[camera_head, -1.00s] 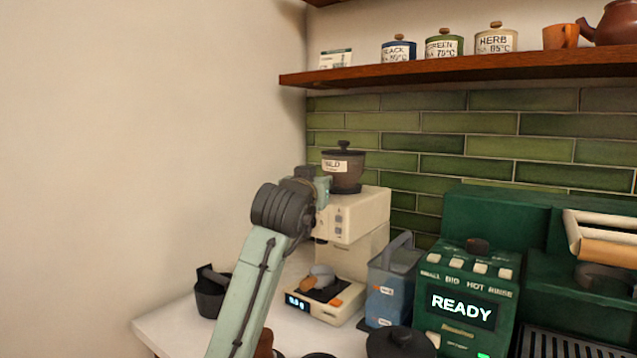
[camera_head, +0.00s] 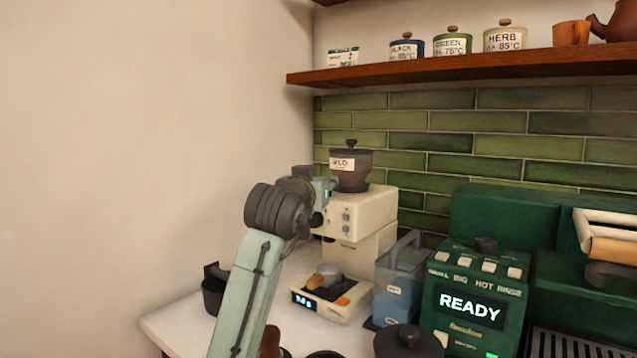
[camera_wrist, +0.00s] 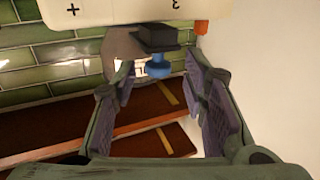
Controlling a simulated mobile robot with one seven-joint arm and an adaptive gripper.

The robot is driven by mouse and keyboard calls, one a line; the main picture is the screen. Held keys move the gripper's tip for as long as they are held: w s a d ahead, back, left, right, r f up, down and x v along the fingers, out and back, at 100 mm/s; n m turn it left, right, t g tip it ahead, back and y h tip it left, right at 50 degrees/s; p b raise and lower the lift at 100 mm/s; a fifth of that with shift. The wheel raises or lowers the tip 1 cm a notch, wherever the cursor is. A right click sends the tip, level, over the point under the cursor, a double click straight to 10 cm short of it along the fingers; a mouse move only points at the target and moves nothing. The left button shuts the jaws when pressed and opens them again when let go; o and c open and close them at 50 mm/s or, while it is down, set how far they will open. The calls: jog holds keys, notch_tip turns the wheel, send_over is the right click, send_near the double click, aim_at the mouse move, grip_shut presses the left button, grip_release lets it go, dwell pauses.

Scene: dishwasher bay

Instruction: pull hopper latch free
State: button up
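The dark hopper (camera_head: 350,178) with its label and knobbed lid sits on top of the cream grinder (camera_head: 360,215). In the wrist view, the grinder (camera_wrist: 95,12) is at the top edge, with the grey hopper (camera_wrist: 118,48) below it. The latch shows there as a dark block (camera_wrist: 157,38) with a blue knob (camera_wrist: 158,66). My gripper (camera_wrist: 162,78) is open, its two padded fingers apart on either side of the blue knob. Whether either pad touches the knob I cannot tell. In the head view my gripper (camera_head: 324,190) is beside the hopper's base, and the latch is hidden.
A scale (camera_head: 330,298) with a small cup stands below the grinder. A blue-grey bin (camera_head: 398,280) and the green READY machine (camera_head: 470,305) are to the right. A dark container (camera_head: 214,290) is at the left. A wooden shelf (camera_head: 450,70) with canisters hangs above.

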jog(key=v, duration=1.2)
